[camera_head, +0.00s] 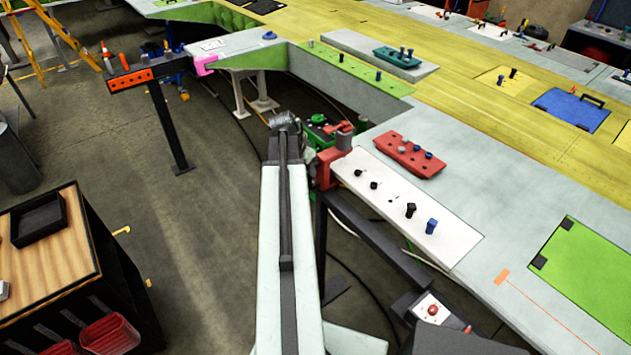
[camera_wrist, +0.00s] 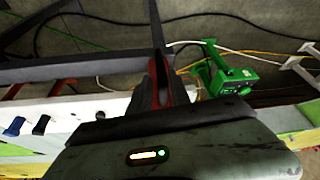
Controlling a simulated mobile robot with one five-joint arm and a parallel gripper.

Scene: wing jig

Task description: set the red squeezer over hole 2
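The red squeezer (camera_head: 326,166) stands upright at the left end of the white plate (camera_head: 392,197), just right of my arm's end. My gripper (camera_head: 285,122) is at the far end of my pale arm, and its fingers do not show clearly there. In the wrist view my dark gripper fingers (camera_wrist: 155,65) appear in front of a red part of the squeezer (camera_wrist: 181,94). I cannot tell whether they grip it or are beside it. The white plate bears a row of black pegs and one blue peg (camera_head: 431,226). No hole numbers are legible.
A green machine (camera_head: 318,128) stands behind the squeezer and shows in the wrist view (camera_wrist: 228,75). A red block (camera_head: 408,154) with pegs lies on the grey wing skin right of the plate. A dark beam (camera_head: 378,240) runs below the plate.

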